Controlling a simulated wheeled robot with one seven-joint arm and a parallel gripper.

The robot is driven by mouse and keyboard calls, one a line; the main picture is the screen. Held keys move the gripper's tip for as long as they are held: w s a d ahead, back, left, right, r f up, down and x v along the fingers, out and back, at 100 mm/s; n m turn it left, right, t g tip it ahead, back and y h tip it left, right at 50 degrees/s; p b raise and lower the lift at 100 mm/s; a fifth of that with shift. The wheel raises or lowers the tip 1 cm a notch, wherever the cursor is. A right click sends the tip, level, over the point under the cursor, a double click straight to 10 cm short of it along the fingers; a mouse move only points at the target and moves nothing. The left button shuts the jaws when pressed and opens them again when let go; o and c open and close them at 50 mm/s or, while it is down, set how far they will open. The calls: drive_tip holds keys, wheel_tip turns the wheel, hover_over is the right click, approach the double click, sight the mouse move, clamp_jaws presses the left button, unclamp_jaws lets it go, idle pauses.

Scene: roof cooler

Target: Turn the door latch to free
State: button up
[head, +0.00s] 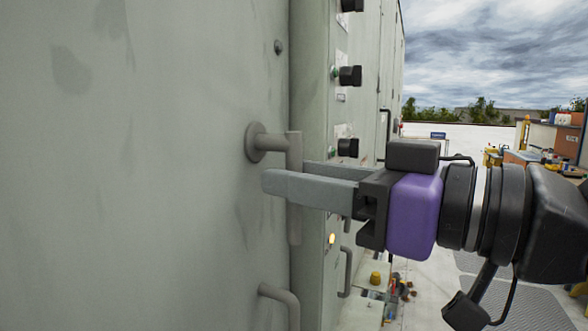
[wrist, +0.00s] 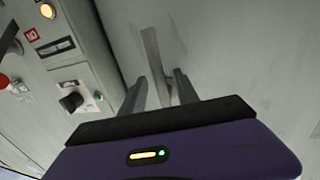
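The door latch (head: 295,225) is a grey lever on a round base on the pale grey door (head: 150,180). Its bar hangs roughly vertical in the head view, below the short stem. In the wrist view the latch bar (wrist: 151,50) runs down between my two fingers. My gripper (head: 284,176) reaches in from the right, with one finger on each side of the bar. In the wrist view my gripper (wrist: 160,76) is open, with gaps visible beside the bar. The near finger hides part of the bar in the head view.
A fixed pull handle (head: 283,301) sits on the door below the latch. To the right, a control panel carries black knobs (head: 350,76) and a lit amber lamp (head: 332,238). Open roof floor and a workbench (head: 545,135) lie farther right.

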drive_tip(key=shift+w+a, duration=0.3)
drive_tip(key=shift+a, duration=0.25)
clamp_jaws()
idle(1.1)
